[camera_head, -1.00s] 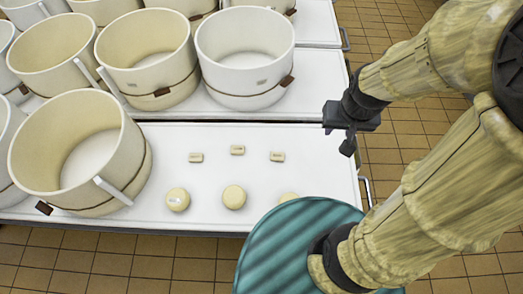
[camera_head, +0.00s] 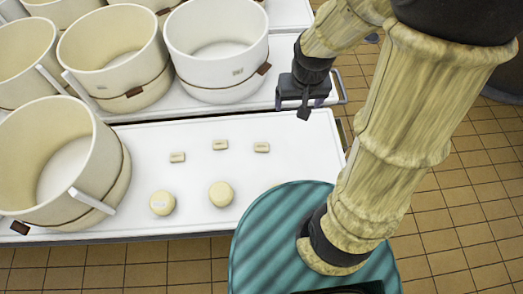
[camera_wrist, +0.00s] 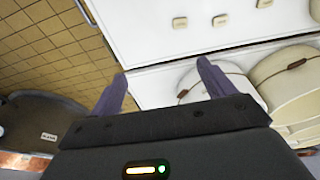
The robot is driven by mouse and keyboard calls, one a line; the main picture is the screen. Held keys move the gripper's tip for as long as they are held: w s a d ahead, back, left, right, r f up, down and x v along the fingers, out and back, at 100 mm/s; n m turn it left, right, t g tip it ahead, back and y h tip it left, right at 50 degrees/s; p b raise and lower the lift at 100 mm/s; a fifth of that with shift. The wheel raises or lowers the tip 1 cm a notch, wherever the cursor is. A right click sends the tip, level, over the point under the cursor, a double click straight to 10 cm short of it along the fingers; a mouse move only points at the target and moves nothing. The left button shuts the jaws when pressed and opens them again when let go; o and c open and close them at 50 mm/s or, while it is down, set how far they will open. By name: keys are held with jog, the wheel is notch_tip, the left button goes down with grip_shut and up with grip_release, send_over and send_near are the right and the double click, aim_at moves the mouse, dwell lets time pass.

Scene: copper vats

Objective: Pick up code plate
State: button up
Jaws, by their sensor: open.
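Three small cream plates lie flat in a loose row on the white table: a left one (camera_head: 178,157), a middle one (camera_head: 220,145) and a right one (camera_head: 261,147). I cannot tell which is the code plate, as any marks are too small to read. In the wrist view, small plates show at the top, one of them (camera_wrist: 180,23) nearest the table edge. My gripper (camera_head: 304,108) is above the table's right end, right of the plates and apart from them. It also shows in the wrist view (camera_wrist: 161,72), its two fingers spread with nothing between them.
Two round cream pieces (camera_head: 162,203) (camera_head: 221,194) lie in front of the plates on the white table (camera_head: 150,136). A large cream vat (camera_head: 68,170) stands at its left. More vats (camera_head: 218,50) stand on the table behind. Tiled floor (camera_head: 460,190) lies to the right.

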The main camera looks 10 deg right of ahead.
jog(key=w+a+f+b, duration=0.2)
jog(key=w+f+b, duration=0.2)
jog(key=f, duration=0.4)
jog(key=w+a+f+g+b, duration=0.1)
jog(key=w+a+f+b, duration=0.2)
jog(key=f, duration=0.6)
jog(key=w+a+f+m+g+b, duration=0.1)
jog(key=w+a+f+b, duration=0.2)
jog(key=f, duration=0.5)
jog(key=w+b, duration=0.1)
jog(key=b, duration=0.1)
jog(key=shift+w+a+f+b, duration=0.2)
jog(key=shift+w+b, duration=0.1)
jog(key=shift+w, duration=0.1)
jog(key=b, duration=0.2)
send_over(261, 146)
notch_tip(261, 146, down, 12)
jog(key=shift+f, duration=0.1)
